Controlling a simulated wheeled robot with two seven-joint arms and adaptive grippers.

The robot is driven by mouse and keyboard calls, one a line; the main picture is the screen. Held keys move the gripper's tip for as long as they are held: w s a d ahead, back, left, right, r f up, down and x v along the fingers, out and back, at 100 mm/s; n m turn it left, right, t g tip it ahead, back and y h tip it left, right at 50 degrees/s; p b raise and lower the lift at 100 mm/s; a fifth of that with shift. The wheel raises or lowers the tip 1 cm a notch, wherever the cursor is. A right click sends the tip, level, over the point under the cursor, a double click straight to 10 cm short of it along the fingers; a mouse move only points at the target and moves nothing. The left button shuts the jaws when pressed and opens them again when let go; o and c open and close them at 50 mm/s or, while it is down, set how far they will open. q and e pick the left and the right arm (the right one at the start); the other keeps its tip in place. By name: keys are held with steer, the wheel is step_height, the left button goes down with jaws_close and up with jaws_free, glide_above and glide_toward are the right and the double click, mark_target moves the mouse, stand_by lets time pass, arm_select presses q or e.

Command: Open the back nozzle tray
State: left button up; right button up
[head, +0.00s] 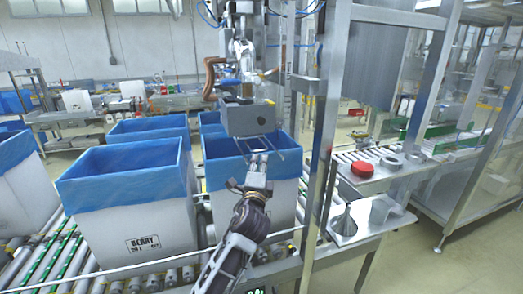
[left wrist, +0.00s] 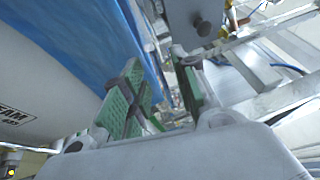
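I cannot tell for sure which part is the back nozzle tray. My left gripper (head: 258,160) is just in front of and below the nozzle head, close to the frame; contact cannot be told. In the left wrist view its green-padded fingers (left wrist: 160,92) are apart with nothing clearly held between them. A grey part with a dark knob (left wrist: 203,25) and metal bars lie beyond the fingertips. My right gripper is not in view.
White boxes with blue liners (head: 125,205) stand on the roller conveyor left of my arm. A steel post (head: 320,140) rises close to the right. A shelf beyond holds a red lid (head: 362,169), grey rings and a metal funnel (head: 345,222).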

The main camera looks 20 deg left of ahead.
mark_target(262, 150)
arm_select(q)
steer(key=shift+p+x, duration=0.65)
steer(key=shift+x, duration=3.85)
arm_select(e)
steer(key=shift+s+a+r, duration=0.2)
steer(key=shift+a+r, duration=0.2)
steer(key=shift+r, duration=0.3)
arm_select(q)
jaws_close()
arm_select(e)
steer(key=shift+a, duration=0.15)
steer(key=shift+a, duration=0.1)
